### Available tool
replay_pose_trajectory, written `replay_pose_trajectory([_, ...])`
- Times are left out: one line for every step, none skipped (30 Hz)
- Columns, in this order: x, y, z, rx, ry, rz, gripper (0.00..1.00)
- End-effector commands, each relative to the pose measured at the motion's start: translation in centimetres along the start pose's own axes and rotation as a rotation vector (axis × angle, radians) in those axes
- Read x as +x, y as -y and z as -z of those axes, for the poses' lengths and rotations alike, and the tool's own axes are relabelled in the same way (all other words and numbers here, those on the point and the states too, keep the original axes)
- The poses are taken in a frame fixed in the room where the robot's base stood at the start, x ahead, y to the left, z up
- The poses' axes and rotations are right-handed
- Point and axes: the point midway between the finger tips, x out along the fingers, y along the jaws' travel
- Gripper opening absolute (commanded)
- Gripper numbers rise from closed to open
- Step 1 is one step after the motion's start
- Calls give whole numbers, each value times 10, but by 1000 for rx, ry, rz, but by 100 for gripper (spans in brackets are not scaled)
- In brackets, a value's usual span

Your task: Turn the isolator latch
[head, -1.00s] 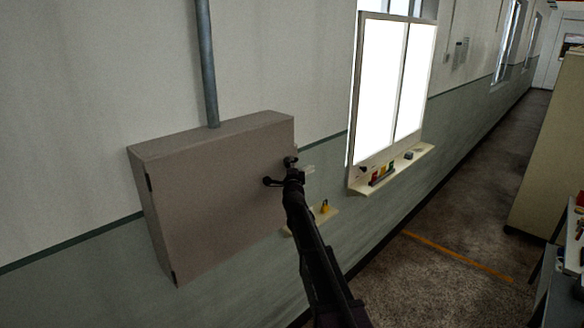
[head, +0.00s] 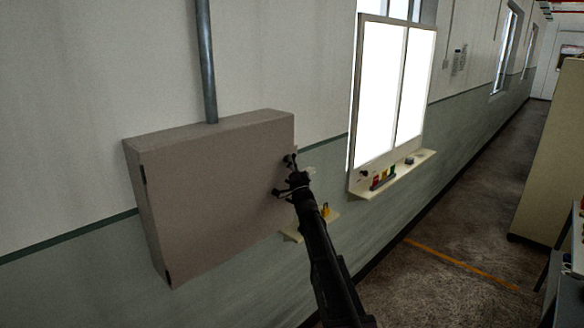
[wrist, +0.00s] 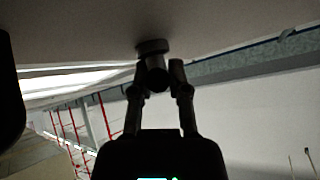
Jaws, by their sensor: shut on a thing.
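The isolator is a large grey-brown wall box (head: 215,195) in the head view. Its latch (wrist: 152,48) is a dark round knob on the box's face in the wrist view, with a stubby part reaching down between my fingertips. My gripper (head: 288,175) is at the right side of the box's front face, with its two dark fingers spread one above the other. In the wrist view my gripper (wrist: 157,78) is shut on the latch, a finger on either side. In the head view the fingers mostly hide the latch.
A grey conduit (head: 207,60) rises from the box top. A small shelf (head: 300,232) with a yellow padlock (head: 325,211) is just below and right of my gripper. The floor aisle is clear.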

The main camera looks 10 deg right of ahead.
Motion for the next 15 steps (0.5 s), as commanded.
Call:
replay_pose_trajectory([1,-4,0,-30,7,30,0])
replay_pose_trajectory([1,-4,0,-49,12,50,0])
replay_pose_trajectory([2,-4,0,-72,19,74,0])
replay_pose_trajectory([2,-4,-1,-90,24,92,0])
replay_pose_trajectory([2,-3,0,-107,29,110,0])
replay_pose_trajectory([2,-3,0,-130,35,131,0])
replay_pose_trajectory([2,-3,0,-146,39,147,0])
replay_pose_trajectory([2,-3,0,-160,43,161,0])
replay_pose_trajectory([2,-2,0,-179,49,180,0])
replay_pose_trajectory([2,-2,0,-191,52,191,0])
replay_pose_trajectory([2,-2,0,-202,55,203,0])
replay_pose_trajectory([2,-2,0,-217,59,218,0])
replay_pose_trajectory([2,-2,0,-226,62,227,0])
replay_pose_trajectory([2,-2,0,-235,64,236,0])
replay_pose_trajectory([2,-1,0,-246,67,247,0])
